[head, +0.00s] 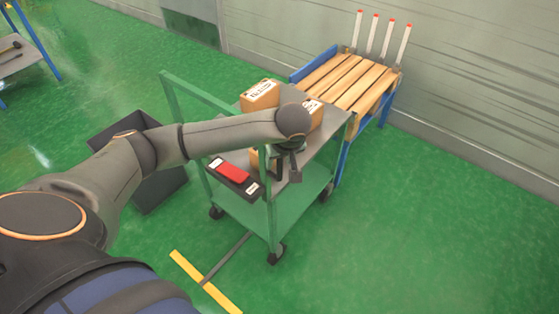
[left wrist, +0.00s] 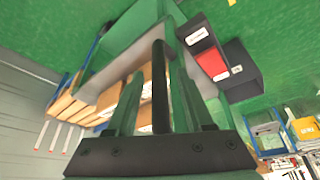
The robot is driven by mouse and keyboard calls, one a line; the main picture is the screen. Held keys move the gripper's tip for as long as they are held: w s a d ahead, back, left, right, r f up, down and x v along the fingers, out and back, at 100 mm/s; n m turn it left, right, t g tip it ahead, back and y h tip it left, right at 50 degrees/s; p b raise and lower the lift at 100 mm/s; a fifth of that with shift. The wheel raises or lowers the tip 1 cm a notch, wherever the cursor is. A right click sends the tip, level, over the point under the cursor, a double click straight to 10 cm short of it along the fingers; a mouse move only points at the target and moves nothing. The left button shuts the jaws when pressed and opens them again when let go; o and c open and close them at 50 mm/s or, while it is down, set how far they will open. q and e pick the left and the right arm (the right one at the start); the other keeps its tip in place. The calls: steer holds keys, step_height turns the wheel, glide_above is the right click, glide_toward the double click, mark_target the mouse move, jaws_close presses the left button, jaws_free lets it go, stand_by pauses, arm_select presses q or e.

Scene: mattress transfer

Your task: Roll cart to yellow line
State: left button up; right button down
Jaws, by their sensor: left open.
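The cart (head: 272,222) is a green-framed trolley with a grey top shelf and dark casters, standing right of centre in the head view. Its raised green handle frame (head: 210,97) is on the left side. The yellow line (head: 205,282) lies on the floor in front of the cart, which stands behind it, apart from it. My left gripper (head: 287,172) is open at the near end of the cart, by the handle frame. In the left wrist view a dark bar (left wrist: 160,85) shows between its fingers (left wrist: 155,95); I cannot tell whether they touch it. My right gripper is out of view.
Cardboard boxes (head: 260,95) sit on the cart. A wooden-slatted blue rack (head: 350,85) stands close behind, near the wall. The floor at right is clear.

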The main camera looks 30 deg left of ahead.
arm_select(q)
steer(key=shift+w+a+f, duration=0.1)
steer(key=shift+f, duration=0.3)
steer(key=shift+c, duration=0.3)
jaws_close()
stand_by(0.9)
